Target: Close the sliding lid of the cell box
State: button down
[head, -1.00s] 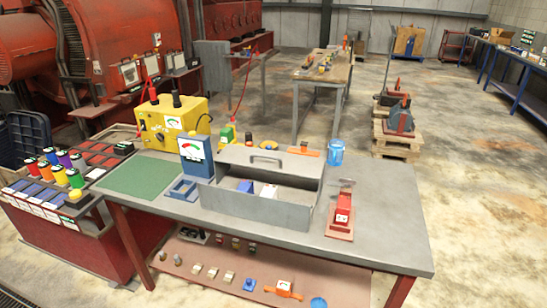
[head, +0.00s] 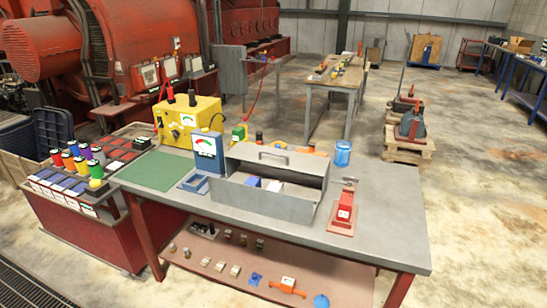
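The cell box is a long grey metal box (head: 262,201) on the workbench in the head view. Its grey lid (head: 280,161) with a handle (head: 273,154) covers the back part of the top. The front part of the top is open, and a blue cell and white cells (head: 274,186) show inside. My gripper is not in view.
The grey workbench (head: 385,232) has a red clamp device (head: 343,212) and a blue cup (head: 342,152) right of the box. A blue meter (head: 208,152), a green mat (head: 153,171) and a yellow unit (head: 188,122) stand left. Open floor lies at the right.

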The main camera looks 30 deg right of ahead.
aim_at(291, 161)
jog(key=z, duration=0.65)
jog(key=k, duration=0.15)
jog(key=u, duration=2.45)
jog(key=k, duration=0.5)
jog(key=z, duration=0.55)
jog(key=k, duration=0.85)
jog(key=z, duration=1.15)
jog(key=i, duration=0.8)
jog(key=z, duration=0.3)
